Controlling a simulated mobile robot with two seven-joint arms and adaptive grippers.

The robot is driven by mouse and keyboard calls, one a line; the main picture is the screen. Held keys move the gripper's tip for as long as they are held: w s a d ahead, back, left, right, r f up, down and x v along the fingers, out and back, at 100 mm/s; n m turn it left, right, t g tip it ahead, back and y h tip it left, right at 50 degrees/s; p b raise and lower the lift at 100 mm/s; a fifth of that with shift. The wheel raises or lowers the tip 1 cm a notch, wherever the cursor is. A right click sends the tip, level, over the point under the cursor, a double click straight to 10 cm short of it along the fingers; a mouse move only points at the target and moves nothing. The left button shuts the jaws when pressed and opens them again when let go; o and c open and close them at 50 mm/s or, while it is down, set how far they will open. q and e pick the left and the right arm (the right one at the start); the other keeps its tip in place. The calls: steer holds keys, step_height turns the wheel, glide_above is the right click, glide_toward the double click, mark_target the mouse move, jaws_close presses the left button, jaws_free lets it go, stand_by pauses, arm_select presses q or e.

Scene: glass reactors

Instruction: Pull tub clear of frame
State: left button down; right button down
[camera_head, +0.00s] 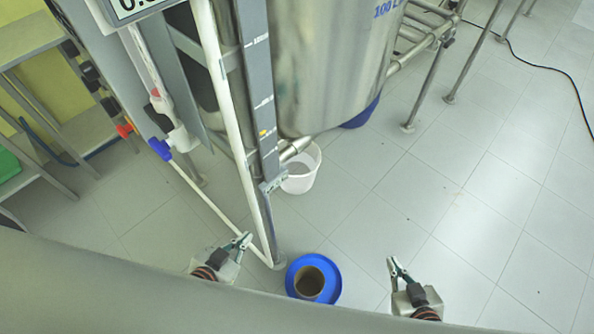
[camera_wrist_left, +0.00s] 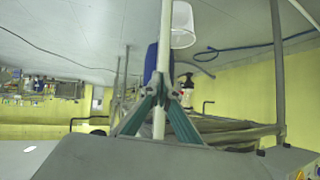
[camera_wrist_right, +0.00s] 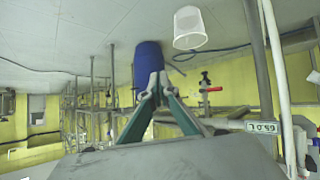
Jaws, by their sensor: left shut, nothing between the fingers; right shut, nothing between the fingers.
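The tub is a whitish, translucent open bucket (camera_head: 302,170) on the floor under the steel vessel's outlet pipe. A frame upright hides part of its left side in the head view. It also shows in the left wrist view (camera_wrist_left: 183,25) and the right wrist view (camera_wrist_right: 189,28), apart from the fingers. The metal frame (camera_head: 243,110) stands in front and left of it. My left gripper (camera_head: 245,238) is shut and empty, near the foot of the frame. My right gripper (camera_head: 391,262) is shut and empty, in front and right of the tub. Neither touches it.
A large steel vessel (camera_head: 325,60) hangs over the tub. A blue round object with a brown centre (camera_head: 328,291) is between my grippers. Steel legs (camera_head: 430,85) stand at the right. A shelf unit (camera_head: 45,120) is at the left.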

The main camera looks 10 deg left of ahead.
stand_by(0.3)
